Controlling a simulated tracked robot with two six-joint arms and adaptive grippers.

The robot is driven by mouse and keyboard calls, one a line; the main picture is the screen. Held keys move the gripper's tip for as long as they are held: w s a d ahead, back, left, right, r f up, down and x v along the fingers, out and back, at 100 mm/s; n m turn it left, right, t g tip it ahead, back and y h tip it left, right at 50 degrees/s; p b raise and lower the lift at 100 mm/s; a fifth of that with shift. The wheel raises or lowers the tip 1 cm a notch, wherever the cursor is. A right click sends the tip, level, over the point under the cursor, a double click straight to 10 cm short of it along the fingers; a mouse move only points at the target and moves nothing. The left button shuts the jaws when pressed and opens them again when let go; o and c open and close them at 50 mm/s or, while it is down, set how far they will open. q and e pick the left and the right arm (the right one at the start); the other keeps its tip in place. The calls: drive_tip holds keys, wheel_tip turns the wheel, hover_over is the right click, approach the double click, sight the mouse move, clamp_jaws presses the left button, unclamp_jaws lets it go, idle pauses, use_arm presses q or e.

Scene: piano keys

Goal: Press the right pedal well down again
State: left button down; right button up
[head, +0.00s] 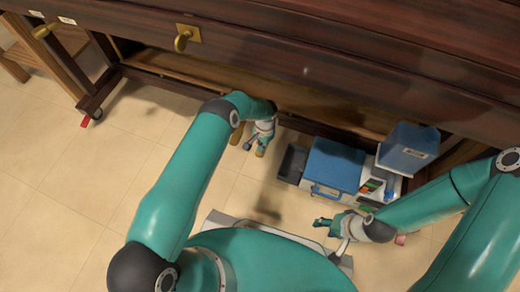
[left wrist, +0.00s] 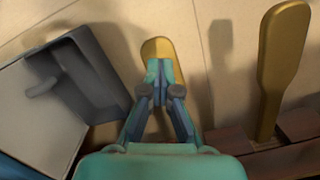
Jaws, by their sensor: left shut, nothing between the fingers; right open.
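The right pedal (head: 262,150) is a gold lever under the piano, close beside the grey tray. It also shows in the left wrist view (left wrist: 158,47), partly hidden behind my fingers. My left gripper (head: 257,139) is shut and empty, and its fingertips overlap the right pedal in the left wrist view (left wrist: 158,75). I cannot tell whether they touch it or how far down it is. Another gold pedal (left wrist: 284,60) stands to the right in the left wrist view, apart from my gripper. My right gripper (head: 334,224) is open and empty, in front of the blue-lidded machine.
The dark wooden piano (head: 330,65) spans the top, with a brass knob (head: 183,38). A grey tray (head: 291,162), a blue-lidded machine (head: 335,165) and a blue box (head: 408,148) stand right of the pedals. The tiled floor (head: 90,175) at left is clear.

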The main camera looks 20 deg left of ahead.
use_arm(q)
drive_tip(key=w+b, duration=0.1)
drive_tip(key=b, duration=0.1)
drive_tip(key=w+d+b, duration=0.1)
drive_tip(key=b, duration=0.1)
drive_tip(key=shift+w, duration=0.1)
drive_tip(key=shift+w+d+r, duration=0.1)
drive_tip(key=shift+w+r, duration=0.05)
drive_tip(key=shift+r, duration=0.25)
drive_tip(key=shift+w+d+r, duration=0.1)
drive_tip(key=shift+w+r, duration=0.05)
drive_tip(key=shift+r, duration=0.4)
wheel_tip(320, 180, up, 11)
drive_tip(key=shift+w+d, duration=0.2)
drive_tip(key=shift+w, duration=0.25)
drive_tip(key=shift+f, duration=0.1)
